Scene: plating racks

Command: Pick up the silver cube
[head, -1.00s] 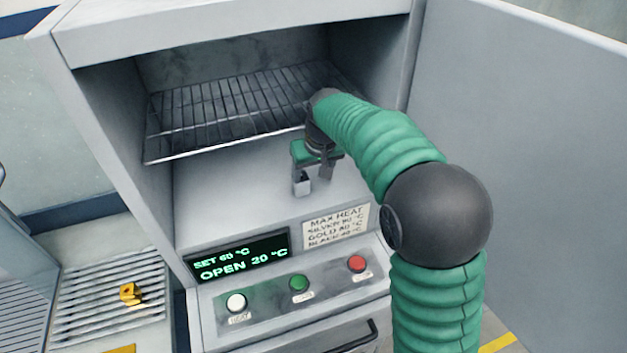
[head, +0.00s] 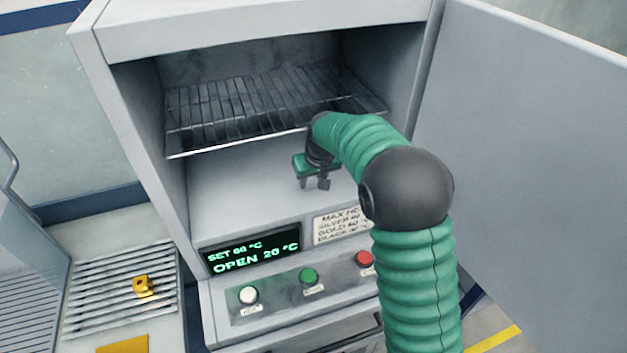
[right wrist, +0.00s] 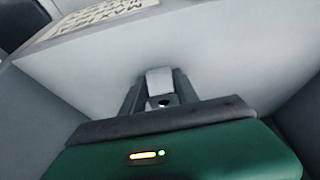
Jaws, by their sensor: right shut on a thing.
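The silver cube (right wrist: 160,82) shows in the right wrist view as a pale metallic block between the two dark fingers. My right gripper (head: 313,184) is shut on it. The gripper points down inside the open oven chamber, below the wire rack and near the front of the chamber floor. In the head view the cube is too small and too covered by the fingers to make out clearly. I cannot tell whether it touches the floor. My left gripper is not in view.
The wire rack (head: 235,117) spans the chamber above my gripper. The open oven door (head: 530,150) stands to the right. Below are the display (head: 250,253) and the white, green and red buttons. A gold piece (head: 145,287) lies on a slatted rack (head: 105,293) at left.

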